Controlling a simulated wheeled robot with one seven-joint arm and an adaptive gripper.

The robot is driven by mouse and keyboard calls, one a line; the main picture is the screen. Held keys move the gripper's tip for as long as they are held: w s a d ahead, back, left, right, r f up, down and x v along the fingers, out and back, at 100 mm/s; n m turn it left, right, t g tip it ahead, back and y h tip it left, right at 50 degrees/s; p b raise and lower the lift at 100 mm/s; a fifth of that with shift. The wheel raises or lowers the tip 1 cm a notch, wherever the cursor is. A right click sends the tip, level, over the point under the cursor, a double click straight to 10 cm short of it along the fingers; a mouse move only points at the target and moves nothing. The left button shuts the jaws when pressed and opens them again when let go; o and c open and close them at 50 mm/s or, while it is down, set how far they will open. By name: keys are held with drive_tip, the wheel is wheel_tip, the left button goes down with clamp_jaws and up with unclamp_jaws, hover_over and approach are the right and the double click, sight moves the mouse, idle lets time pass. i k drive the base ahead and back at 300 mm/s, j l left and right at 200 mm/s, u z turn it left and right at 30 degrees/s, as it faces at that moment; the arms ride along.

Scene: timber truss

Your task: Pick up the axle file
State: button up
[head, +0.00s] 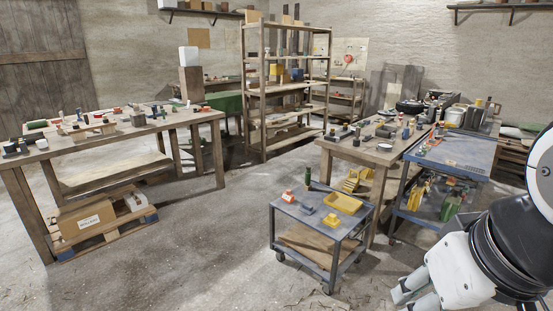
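I cannot make out which item is the axle file; the tools on the benches and carts are too small to tell apart. Long thin items lie on the blue-grey cart (462,150) at the right, one of them reddish-orange. Small tools and blocks crowd the right wooden bench (362,152) and the left wooden bench (172,121). My gripper (412,295) is at the lower right edge, in front of the carts and apart from all the items. It is partly cut off by the frame, and I see nothing held in it.
A small wheeled cart (318,219) in the middle carries a yellow tray (343,203) and small coloured blocks. A tall wooden shelf (262,75) stands at the back. A cardboard box (86,221) sits on a pallet under the left bench.

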sight(369, 137)
drive_tip(key=i+l+z, duration=0.25)
drive_tip(key=i, duration=1.2)
drive_tip(key=i+l+z, duration=0.1)
drive_tip(key=i+z, duration=0.2)
drive_tip(key=i, duration=1.15)
drive_tip(key=u, duration=1.05)
drive_tip(key=j+u, duration=0.35)
drive_tip(key=j, duration=0.15)
drive_tip(key=j+u, duration=0.4)
drive_tip(key=i+j+u, duration=0.35)
drive_tip(key=i+j, duration=0.65)
drive_tip(key=i+z, duration=0.15)
drive_tip(key=i, duration=0.3)
drive_tip(key=i+j+z, duration=0.2)
drive_tip(key=i, duration=0.25)
drive_tip(key=i+z, duration=0.15)
drive_tip(key=i, duration=0.3)
drive_tip(key=i+j+z, duration=0.15)
drive_tip(key=i, duration=0.3)
drive_tip(key=i+l+z, duration=0.15)
drive_tip(key=i+z, duration=0.65)
drive_tip(key=i+j+z, duration=0.15)
drive_tip(key=i+z, duration=0.3)
